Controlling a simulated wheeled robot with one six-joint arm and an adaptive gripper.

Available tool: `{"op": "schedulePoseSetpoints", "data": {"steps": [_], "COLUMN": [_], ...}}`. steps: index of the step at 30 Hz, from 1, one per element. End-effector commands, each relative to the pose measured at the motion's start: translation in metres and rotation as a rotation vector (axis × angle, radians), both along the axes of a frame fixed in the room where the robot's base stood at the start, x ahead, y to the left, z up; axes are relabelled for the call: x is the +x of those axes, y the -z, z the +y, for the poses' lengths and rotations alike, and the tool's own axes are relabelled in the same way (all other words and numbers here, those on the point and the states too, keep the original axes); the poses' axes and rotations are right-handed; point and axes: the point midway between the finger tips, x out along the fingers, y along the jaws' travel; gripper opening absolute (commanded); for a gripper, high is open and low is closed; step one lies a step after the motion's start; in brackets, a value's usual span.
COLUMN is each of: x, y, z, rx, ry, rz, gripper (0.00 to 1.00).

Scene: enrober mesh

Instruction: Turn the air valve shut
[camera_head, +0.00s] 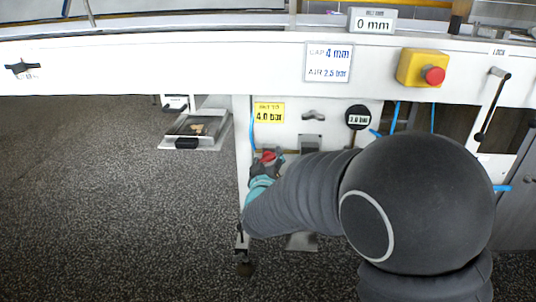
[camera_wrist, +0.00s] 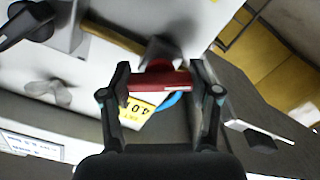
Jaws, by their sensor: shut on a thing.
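The air valve has a red handle, small in the head view (camera_head: 268,157) and clearer in the wrist view (camera_wrist: 158,80). It sits on the white panel under the machine's front beam, below a yellow label reading 4.0 bar (camera_head: 269,113). My gripper (camera_wrist: 160,76) has one finger at each end of the red handle and is shut on it. In the wrist view the handle lies across between the fingertips, with a grey body behind it. In the head view my gripper (camera_head: 265,168) partly covers the valve.
Blue hoses (camera_head: 395,117) hang further right. A red stop button on a yellow box (camera_head: 433,75) is on the beam. Open floor lies left.

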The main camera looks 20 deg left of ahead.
Motion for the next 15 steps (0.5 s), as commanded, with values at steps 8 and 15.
{"op": "schedulePoseSetpoints", "data": {"steps": [8, 15], "x": [-0.0001, -0.0001], "y": [-0.0029, -0.0027], "z": [0.0004, 0.0004], "rx": [-0.256, -0.478], "ry": [-0.001, -0.002], "rz": [-0.061, -0.114], "gripper": [0.27, 0.27]}}
